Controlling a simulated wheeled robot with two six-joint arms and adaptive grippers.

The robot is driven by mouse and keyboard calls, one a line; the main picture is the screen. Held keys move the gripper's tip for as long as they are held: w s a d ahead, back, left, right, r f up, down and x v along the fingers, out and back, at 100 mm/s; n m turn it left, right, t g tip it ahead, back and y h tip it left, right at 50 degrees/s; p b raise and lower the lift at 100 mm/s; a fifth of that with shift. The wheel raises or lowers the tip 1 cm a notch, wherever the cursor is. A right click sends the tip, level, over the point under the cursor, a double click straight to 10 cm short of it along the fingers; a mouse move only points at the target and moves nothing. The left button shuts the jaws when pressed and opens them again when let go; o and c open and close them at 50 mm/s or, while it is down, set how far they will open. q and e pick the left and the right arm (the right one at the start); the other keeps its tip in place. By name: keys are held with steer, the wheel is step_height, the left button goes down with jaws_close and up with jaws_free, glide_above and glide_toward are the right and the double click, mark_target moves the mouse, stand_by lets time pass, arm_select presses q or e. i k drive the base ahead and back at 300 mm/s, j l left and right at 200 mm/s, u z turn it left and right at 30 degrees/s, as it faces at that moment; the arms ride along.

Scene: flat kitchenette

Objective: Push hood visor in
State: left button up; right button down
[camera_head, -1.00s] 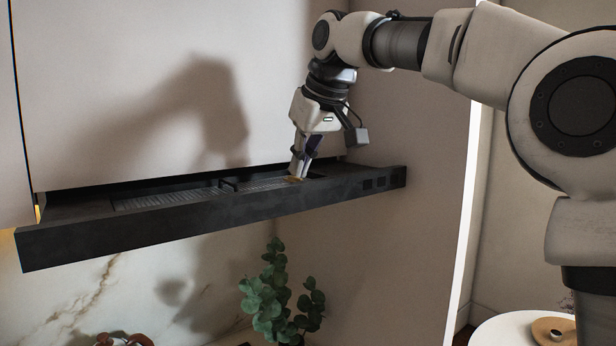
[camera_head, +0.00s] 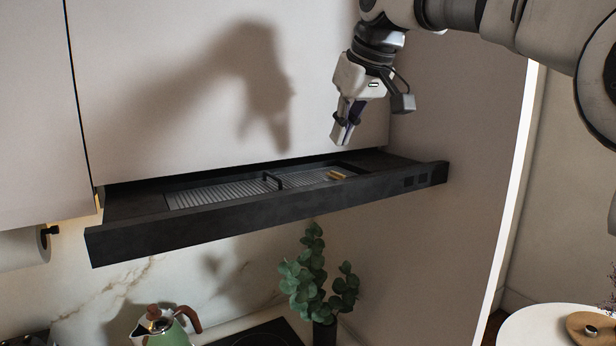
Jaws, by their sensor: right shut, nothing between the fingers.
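The hood visor (camera_head: 265,216) is a long dark drawer-like front under the white cabinet (camera_head: 215,90). It sticks out from the cabinet, and its top shows metal grilles with a small dark handle. My right gripper (camera_head: 342,141) is shut and empty. It points down above the right part of the visor, close to the cabinet front and apart from the visor as seen here. My left gripper is out of view.
A small yellow-lit spot (camera_head: 337,175) shows on the right grille. Below the hood stand a green kettle (camera_head: 162,328) and a leafy plant (camera_head: 318,275). A side wall (camera_head: 445,215) bounds the right end. A paper roll (camera_head: 22,248) hangs at left.

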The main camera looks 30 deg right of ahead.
mark_target(137, 222)
steer(key=k+l, duration=0.1)
steer(key=k, duration=0.9)
